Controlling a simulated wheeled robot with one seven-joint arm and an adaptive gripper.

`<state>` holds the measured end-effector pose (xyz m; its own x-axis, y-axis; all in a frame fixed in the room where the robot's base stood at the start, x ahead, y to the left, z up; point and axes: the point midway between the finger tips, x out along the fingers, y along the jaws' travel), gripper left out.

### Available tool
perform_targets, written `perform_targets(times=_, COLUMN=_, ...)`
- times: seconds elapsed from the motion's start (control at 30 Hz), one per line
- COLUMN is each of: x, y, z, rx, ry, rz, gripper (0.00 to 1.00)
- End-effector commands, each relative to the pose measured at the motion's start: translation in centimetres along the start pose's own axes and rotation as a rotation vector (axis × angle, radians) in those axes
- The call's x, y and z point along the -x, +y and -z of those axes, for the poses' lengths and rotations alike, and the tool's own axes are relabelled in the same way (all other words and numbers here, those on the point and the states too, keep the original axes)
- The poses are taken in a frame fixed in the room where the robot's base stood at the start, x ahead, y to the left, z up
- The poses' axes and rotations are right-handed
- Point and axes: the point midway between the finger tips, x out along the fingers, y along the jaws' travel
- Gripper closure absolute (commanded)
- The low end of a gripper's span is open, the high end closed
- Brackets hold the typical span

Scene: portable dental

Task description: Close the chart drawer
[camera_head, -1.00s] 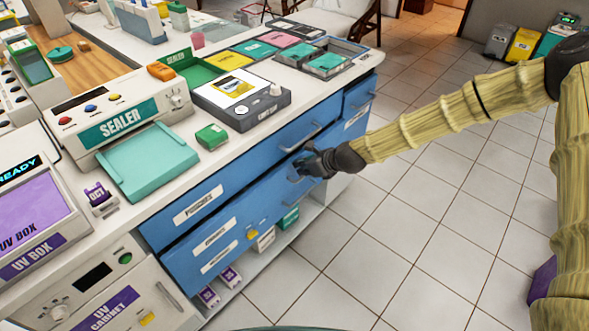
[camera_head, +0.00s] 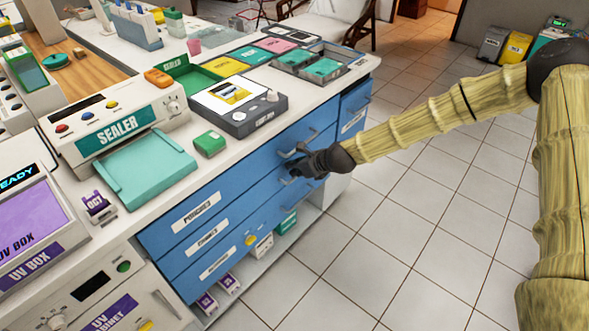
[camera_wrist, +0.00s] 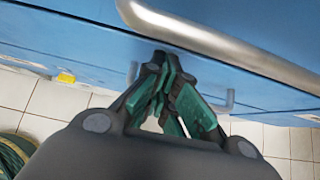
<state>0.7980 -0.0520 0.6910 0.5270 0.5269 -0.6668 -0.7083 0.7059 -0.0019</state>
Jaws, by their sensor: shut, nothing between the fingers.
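A blue cabinet holds a stack of three wide drawers with white labels. The labels are too blurred to read surely; I take the middle drawer (camera_head: 255,212) for the chart drawer. Its front looks about flush with the top drawer (camera_head: 250,182) and the bottom drawer (camera_head: 238,245). My gripper (camera_head: 295,170) is shut and empty at the right part of the fronts, just below the top handle (camera_head: 300,143). In the wrist view its fingertips (camera_wrist: 160,65) are at the blue front, under a large silver handle (camera_wrist: 220,45). Whether they touch is unclear.
The white counter above carries a sealer (camera_head: 115,130), a green box (camera_head: 210,144), a grey device (camera_head: 240,105) and trays. A low shelf (camera_head: 262,262) with small boxes lies under the drawers. The tiled floor (camera_head: 400,260) to the right is clear.

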Motion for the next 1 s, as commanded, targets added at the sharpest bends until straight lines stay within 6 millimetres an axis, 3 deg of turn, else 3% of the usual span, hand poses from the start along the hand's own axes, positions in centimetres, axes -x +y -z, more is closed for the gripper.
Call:
perform_targets(times=0.2, x=1.8, y=0.2, z=1.7, rx=0.003, ry=0.003, rz=-0.012, gripper=1.0)
perform_targets(times=0.5, x=7.2, y=-0.3, z=2.0, rx=-0.002, ry=0.003, rz=-0.005, gripper=1.0)
perform_targets(times=0.7, x=9.8, y=-0.2, z=1.9, rx=-0.001, ry=0.004, rz=-0.007, gripper=1.0)
perform_targets(times=1.0, x=11.7, y=-0.1, z=1.9, rx=0.0, ry=0.005, rz=-0.008, gripper=1.0)
